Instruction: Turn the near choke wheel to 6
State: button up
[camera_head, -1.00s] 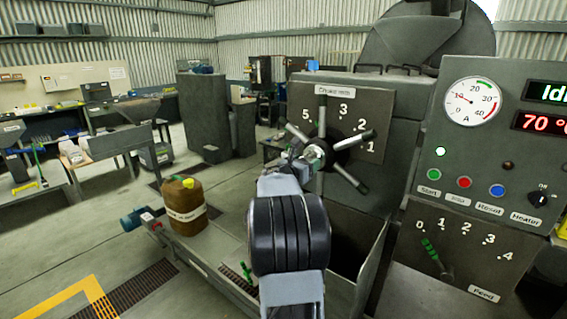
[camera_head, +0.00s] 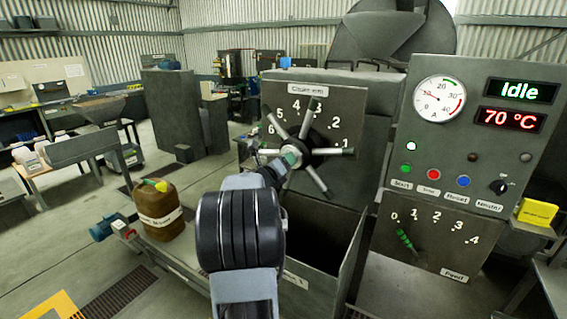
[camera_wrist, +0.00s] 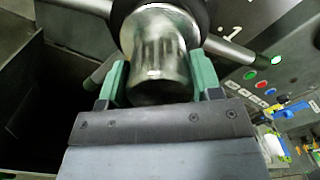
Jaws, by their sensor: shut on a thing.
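The choke wheel (camera_head: 311,171) is a dark hub with several metal spokes, on a grey panel (camera_head: 345,105) numbered 1 to 6. I cannot tell which mark is the reading. My gripper (camera_head: 289,159) is at the wheel's centre. In the wrist view, the green fingers of my gripper (camera_wrist: 160,82) are shut on the shiny round hub knob (camera_wrist: 160,45), one on each side. My arm hides the panel's lower left.
Right of the wheel stands a control panel (camera_head: 467,110) reading Idle and 70 °C. A feed lever (camera_head: 405,240) below it sits near 0. An open dark bin (camera_head: 320,232) is under the wheel. A brown jerrycan (camera_head: 158,208) stands at the left.

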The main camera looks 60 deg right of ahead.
jog(key=shift+n, duration=0.3)
jog(key=o, duration=1.3)
jog(key=a+b, duration=0.1)
jog(key=a, duration=0.3)
jog(key=a+b, duration=0.1)
jog(key=a, duration=0.4)
jog(key=w+a+b, duration=0.1)
jog(key=a, duration=0.3)
jog(key=shift+w+a, duration=0.1)
jog(key=shift+a, duration=0.3)
